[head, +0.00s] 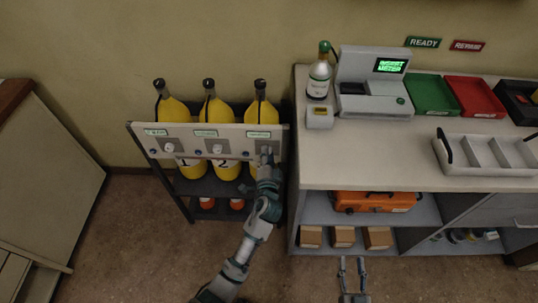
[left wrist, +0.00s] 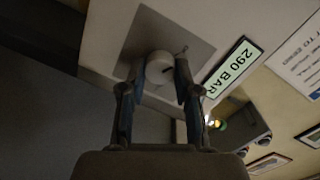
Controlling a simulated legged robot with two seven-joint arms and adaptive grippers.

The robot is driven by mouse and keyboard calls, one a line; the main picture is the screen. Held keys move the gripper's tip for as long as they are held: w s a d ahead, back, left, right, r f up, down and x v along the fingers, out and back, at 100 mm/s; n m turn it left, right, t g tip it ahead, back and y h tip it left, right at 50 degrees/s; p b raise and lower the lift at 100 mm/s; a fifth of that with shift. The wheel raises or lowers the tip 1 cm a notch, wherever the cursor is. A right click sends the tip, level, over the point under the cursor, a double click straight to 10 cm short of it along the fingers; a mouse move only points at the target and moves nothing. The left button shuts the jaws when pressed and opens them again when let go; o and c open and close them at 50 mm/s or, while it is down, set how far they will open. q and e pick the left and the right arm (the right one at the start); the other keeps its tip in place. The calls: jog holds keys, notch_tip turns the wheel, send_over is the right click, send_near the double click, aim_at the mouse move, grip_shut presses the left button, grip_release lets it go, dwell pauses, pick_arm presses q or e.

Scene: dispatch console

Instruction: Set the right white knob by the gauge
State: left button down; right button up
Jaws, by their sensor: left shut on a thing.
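The right white knob (left wrist: 160,68) sits on a grey square plate in the left wrist view. My left gripper (left wrist: 158,85) is shut on it, one finger on each side. The gauge (left wrist: 233,66) beside the knob is a lit display reading "290 BAR". In the head view this gauge (head: 258,134) is the rightmost on the white panel, and my left gripper (head: 266,152) covers the knob there. My right gripper (head: 352,264) is open and empty, low in front of the counter shelves.
The panel (head: 238,142) also bears a left knob (head: 168,148) and a middle knob (head: 217,149). Yellow cylinders (head: 218,109) stand behind it in a dark rack. The counter (head: 360,150) is close on the right, with a printer-like device (head: 372,85) and trays on top.

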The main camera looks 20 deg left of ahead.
pick_arm(q)
jog(key=shift+a+f, duration=0.3)
jog(key=shift+f, duration=0.15)
pick_arm(e)
jog(key=shift+f, duration=0.1)
pick_arm(q)
jog(key=c, duration=0.8)
grip_release()
jog(key=shift+a+r, duration=0.15)
pick_arm(e)
jog(key=shift+a, duration=0.4)
pick_arm(q)
jog(key=shift+s, duration=0.1)
jog(key=v, duration=1.1)
jog(key=shift+s, duration=0.35)
pick_arm(e)
jog(key=shift+d, duration=0.15)
